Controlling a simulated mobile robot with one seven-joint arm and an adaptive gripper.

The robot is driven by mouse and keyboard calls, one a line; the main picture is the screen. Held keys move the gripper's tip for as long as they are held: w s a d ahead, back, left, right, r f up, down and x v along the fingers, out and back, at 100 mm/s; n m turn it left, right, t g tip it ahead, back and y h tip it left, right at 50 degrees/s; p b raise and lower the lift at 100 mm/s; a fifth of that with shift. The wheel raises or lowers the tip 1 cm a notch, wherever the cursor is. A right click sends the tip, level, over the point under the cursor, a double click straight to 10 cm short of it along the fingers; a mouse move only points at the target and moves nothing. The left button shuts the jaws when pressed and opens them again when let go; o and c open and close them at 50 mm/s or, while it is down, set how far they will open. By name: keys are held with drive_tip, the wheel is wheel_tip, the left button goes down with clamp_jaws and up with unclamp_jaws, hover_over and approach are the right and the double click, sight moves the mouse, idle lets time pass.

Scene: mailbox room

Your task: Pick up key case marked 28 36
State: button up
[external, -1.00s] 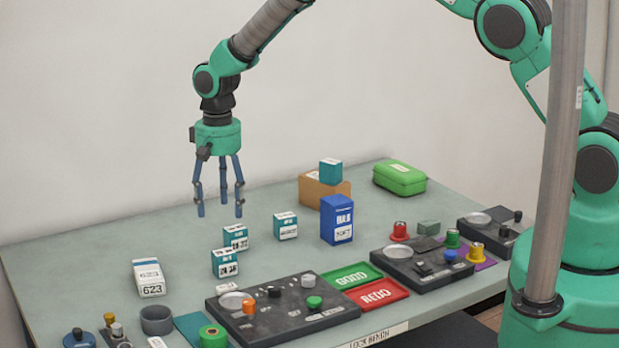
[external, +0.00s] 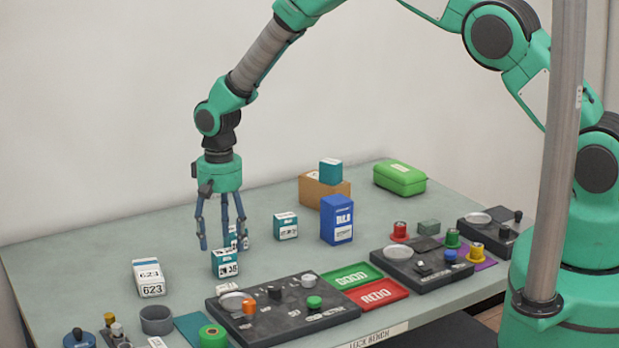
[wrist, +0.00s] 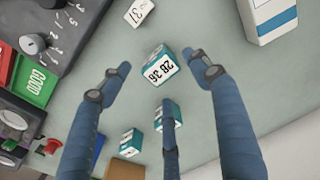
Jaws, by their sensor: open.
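The key case marked 28 36 (wrist: 161,66) is a small teal and white box. In the wrist view it lies just ahead of the gap between my fingertips, with its printed face visible. In the external view the front teal and white case (external: 225,264) appears to be this one, standing on the bench just below and in front of my fingers. My gripper (external: 222,240) is open and empty, pointing down; its three fingers are spread in the wrist view (wrist: 160,77). Another case (external: 238,241) is partly hidden behind the fingers.
A third similar case (external: 285,226) stands to the right, near a blue box (external: 337,220). A white box marked 623 (external: 149,278) stands to the left. A dark control console (external: 280,318) lies in front, beside green (external: 350,276) and red (external: 377,294) trays. The back left bench is clear.

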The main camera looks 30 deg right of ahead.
sight(224, 252)
drive_tip(key=shift+f, duration=0.1)
drive_tip(key=shift+w+f, duration=0.1)
drive_tip(key=shift+f, duration=2.4)
drive_tip(key=c, duration=1.3)
drive_tip(key=shift+c, duration=0.2)
drive_tip(key=shift+r, duration=5.05)
